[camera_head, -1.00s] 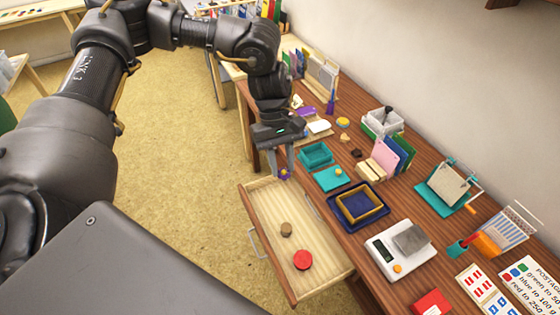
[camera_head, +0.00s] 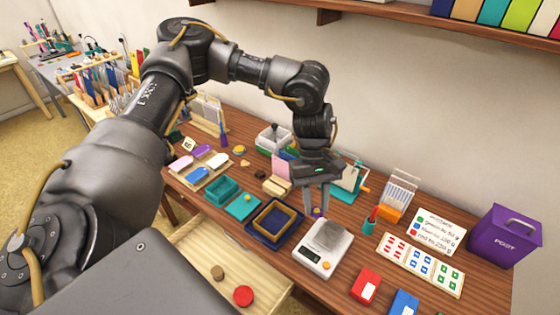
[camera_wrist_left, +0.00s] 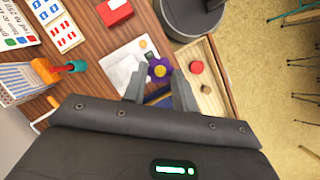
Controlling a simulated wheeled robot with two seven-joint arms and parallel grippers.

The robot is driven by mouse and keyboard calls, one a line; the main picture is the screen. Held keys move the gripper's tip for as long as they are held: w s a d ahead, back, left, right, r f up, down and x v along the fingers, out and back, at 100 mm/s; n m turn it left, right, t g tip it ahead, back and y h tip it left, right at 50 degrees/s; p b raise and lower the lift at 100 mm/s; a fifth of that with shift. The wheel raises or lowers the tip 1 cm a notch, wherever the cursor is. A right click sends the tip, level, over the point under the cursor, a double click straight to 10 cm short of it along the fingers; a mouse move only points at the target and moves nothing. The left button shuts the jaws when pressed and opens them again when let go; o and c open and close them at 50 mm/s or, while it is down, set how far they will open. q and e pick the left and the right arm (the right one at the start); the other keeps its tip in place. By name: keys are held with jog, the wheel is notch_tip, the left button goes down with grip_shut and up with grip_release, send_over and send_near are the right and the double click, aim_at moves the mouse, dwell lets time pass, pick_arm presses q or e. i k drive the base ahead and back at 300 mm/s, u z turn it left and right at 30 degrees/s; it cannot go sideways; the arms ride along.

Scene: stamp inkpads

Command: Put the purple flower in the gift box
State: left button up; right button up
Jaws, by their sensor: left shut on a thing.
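My left gripper (camera_head: 317,205) is shut on the purple flower (camera_head: 318,212), which has a yellow centre and hangs at the fingertips. In the head view they appear just above the back left of the white scale. The left wrist view also shows the flower (camera_wrist_left: 160,71) between the fingertips. A teal open box (camera_head: 222,189) stands on the table to the left; beside it lies a flat teal square (camera_head: 243,206) with a small yellow piece on it, perhaps its lid. This pair looks like the gift box. My right gripper is not in view.
A navy tray with a gold frame (camera_head: 272,222) sits between the teal square and the scale (camera_head: 312,254). An open drawer (camera_head: 204,250) holds a red disc (camera_head: 243,296) and a brown disc (camera_head: 217,272). A purple post box (camera_head: 504,238) stands at right.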

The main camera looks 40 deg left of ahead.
aim_at(223, 191)
jog(key=z, duration=2.3)
jog(key=k, duration=2.45)
jog(key=u, duration=1.8)
jog(key=i, duration=1)
jog(key=u, duration=0.05)
